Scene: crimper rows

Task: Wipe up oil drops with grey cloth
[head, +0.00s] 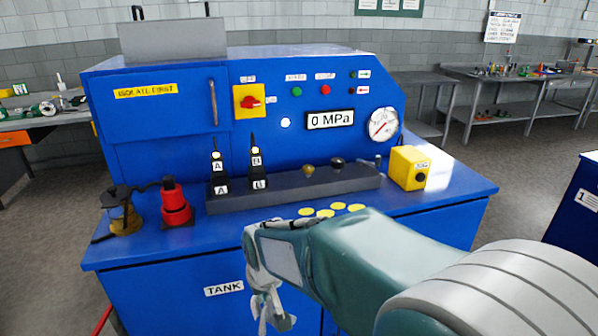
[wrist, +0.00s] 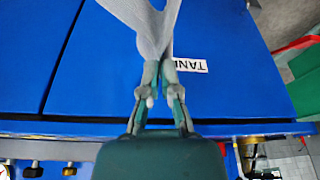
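Several flat yellow oil drops (head: 325,213) lie on the blue bench top (head: 440,192), in front of the dark grey block, in the head view. My gripper (head: 265,290) hangs pointing down in front of the bench's front face, below and left of the drops. In the wrist view its fingers (wrist: 158,88) are closed together on a light grey cloth (wrist: 145,18), which extends beyond the fingertips. In the head view the cloth is hard to tell apart from the fingers. My arm passes just in front of the drops and may hide part of the bench edge.
A dark grey block (head: 290,190) with levers and black cones runs along the bench. A red bottle jack (head: 175,204) and a brass-coloured part (head: 125,215) stand left; a yellow box (head: 409,167) stands right. Behind rises the blue panel with a gauge (head: 383,124). The right bench corner is clear.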

